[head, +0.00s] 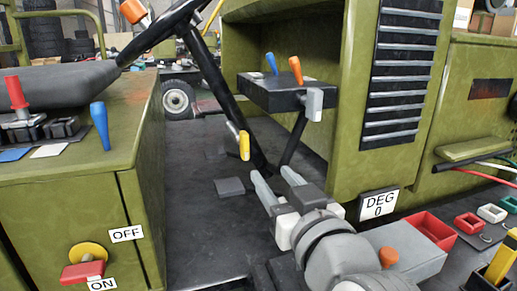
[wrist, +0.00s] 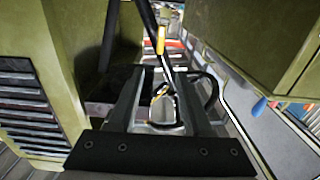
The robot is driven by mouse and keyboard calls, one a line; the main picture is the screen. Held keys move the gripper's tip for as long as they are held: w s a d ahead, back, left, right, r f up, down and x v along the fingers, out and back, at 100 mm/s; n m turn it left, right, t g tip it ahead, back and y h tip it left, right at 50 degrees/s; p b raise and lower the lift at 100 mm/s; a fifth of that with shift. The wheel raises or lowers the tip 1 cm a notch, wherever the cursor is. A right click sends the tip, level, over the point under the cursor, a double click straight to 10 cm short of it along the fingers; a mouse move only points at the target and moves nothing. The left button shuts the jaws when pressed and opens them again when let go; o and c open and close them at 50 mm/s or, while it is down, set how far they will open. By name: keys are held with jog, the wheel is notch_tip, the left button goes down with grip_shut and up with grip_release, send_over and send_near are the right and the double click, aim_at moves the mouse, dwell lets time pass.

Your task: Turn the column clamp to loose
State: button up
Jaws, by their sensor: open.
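The column clamp is a short lever with a yellow grip (head: 244,146) on the black steering column (head: 211,75), above the dark floor in the head view. The grip hangs down with its upper end towards the column. My gripper (head: 275,178) is open and empty, below and right of the yellow grip and apart from it in the picture. No loose or tight mark is legible.
A black box with blue and orange levers (head: 288,92) stands behind the gripper. A louvred green panel (head: 402,70) is at right. A green seat box (head: 75,185) with a red lever, blue lever and ON/OFF switch is at left. A DEG 0 sign (head: 379,204) stands near my arm.

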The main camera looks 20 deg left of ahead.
jog(key=p, duration=1.1)
send_near(246, 141)
jog(key=w, duration=0.1)
jog(key=shift+w+a+r+p, duration=0.2)
jog(key=shift+a+p, duration=0.15)
jog(key=shift+p, duration=0.3)
jog(key=shift+w+a+r+p, duration=0.1)
jog(key=shift+w+a+p, duration=0.15)
jog(key=shift+p, duration=0.35)
jog(key=shift+a+f+p, duration=0.1)
jog(key=shift+a+p, duration=0.05)
jog(key=shift+p, duration=0.8)
jog(key=x, duration=0.8)
jog(key=shift+w+a+f+b, duration=0.25)
jog(key=shift+a+b, duration=0.05)
jog(key=shift+b, duration=0.05)
grip_shut()
